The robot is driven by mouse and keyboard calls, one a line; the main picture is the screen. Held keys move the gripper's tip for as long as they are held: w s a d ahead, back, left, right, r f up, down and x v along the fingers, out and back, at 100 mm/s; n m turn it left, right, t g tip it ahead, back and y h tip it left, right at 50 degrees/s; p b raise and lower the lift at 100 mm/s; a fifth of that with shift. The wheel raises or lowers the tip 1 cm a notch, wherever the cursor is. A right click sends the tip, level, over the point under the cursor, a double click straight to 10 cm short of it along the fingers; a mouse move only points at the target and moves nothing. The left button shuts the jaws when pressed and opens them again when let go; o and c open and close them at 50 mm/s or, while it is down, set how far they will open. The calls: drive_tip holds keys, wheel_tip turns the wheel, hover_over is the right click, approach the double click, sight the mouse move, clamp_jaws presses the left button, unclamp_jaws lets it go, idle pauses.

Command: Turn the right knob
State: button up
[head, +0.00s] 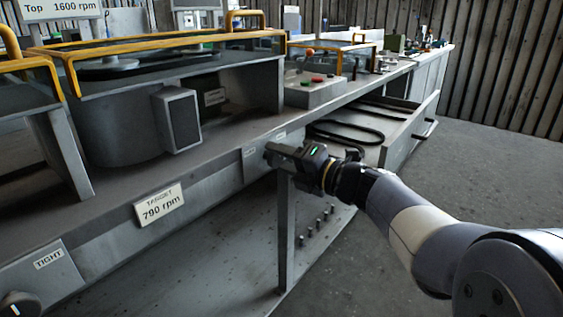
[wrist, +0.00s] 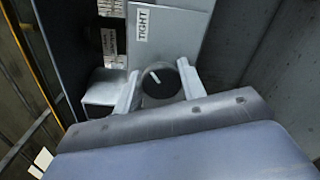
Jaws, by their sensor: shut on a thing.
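The right knob (wrist: 160,92) is round and dark with a short white pointer line. It sits on a grey plate (wrist: 178,30) labelled TIGHT in the wrist view. My gripper (wrist: 158,88) is shut on the knob, one pale finger on either side of it. In the head view my gripper (head: 276,154) is at the right panel (head: 260,147) on the bench front, and it hides the knob there. The left knob (head: 18,306) is dark with a white mark, beside another TIGHT label at the lower left.
A card (head: 160,205) on the bench front reads TARGET 790 rpm. A sign (head: 58,8) above reads Top 1600 rpm. An open drawer (head: 400,140) with a black belt juts out right of my gripper. A bench leg (head: 285,235) stands below it. The floor at right is clear.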

idle(0.4)
drive_tip(key=o, duration=1)
drive_tip(key=shift+c, duration=0.2)
drive_tip(key=p+v, duration=0.2)
drive_tip(key=v, duration=0.8)
drive_tip(key=shift+s+d+p, duration=0.3)
drive_tip(key=shift+p, duration=0.05)
drive_tip(key=b+x, duration=0.2)
drive_tip(key=x, duration=0.8)
drive_tip(key=shift+w+a+b, duration=0.25)
drive_tip(key=shift+b, duration=0.1)
drive_tip(key=shift+w, duration=0.1)
